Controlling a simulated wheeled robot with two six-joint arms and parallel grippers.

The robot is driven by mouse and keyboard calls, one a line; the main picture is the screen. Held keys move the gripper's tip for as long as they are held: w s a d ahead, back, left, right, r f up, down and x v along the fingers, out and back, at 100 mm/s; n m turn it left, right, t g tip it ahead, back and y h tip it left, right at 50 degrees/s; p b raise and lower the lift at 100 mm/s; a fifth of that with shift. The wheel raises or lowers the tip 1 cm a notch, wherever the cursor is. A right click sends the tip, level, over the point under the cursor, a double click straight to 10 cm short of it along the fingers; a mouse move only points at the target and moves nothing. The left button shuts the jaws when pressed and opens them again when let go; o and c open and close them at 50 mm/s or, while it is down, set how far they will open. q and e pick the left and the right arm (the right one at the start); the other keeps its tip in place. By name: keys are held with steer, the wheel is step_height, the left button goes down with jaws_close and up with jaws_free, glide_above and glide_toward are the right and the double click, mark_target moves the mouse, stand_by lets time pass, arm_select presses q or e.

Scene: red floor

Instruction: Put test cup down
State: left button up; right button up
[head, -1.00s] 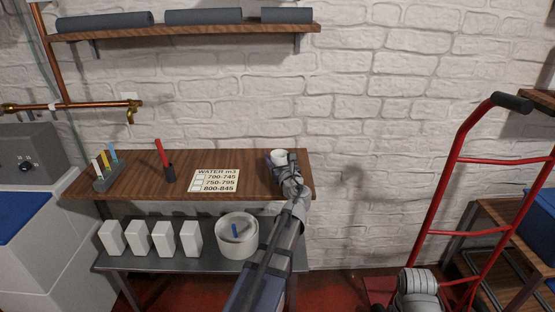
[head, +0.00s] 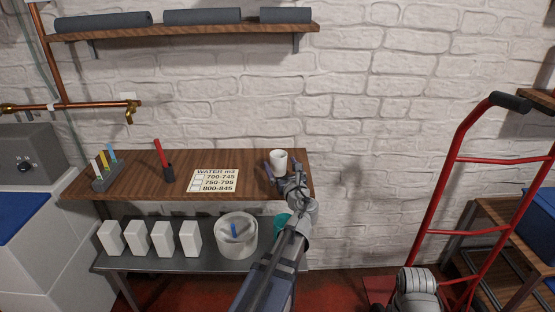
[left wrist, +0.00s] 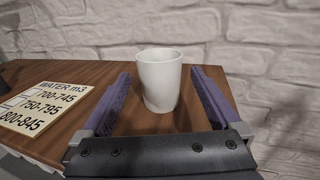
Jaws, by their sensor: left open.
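The white test cup (head: 279,161) stands upright on the right end of the wooden table (head: 232,161). It also shows in the left wrist view (left wrist: 160,78), beyond and between my open fingers. My left gripper (head: 278,173) is open, with one purple finger on each side of the near space before the cup. In the left wrist view, the left gripper (left wrist: 160,95) has a clear gap between each finger and the cup. My right gripper cannot be made out in the head view; only a grey part of mine shows at the bottom right.
A lower shelf holds white boxes (head: 137,238) and a round white container (head: 237,236). A red hand truck (head: 442,190) stands right.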

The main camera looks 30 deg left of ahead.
arm_select(q)
steer(key=v, duration=0.6)
steer(key=shift+s+d, duration=0.15)
steer(key=shift+s, duration=0.05)
steer(key=shift+f, duration=0.1)
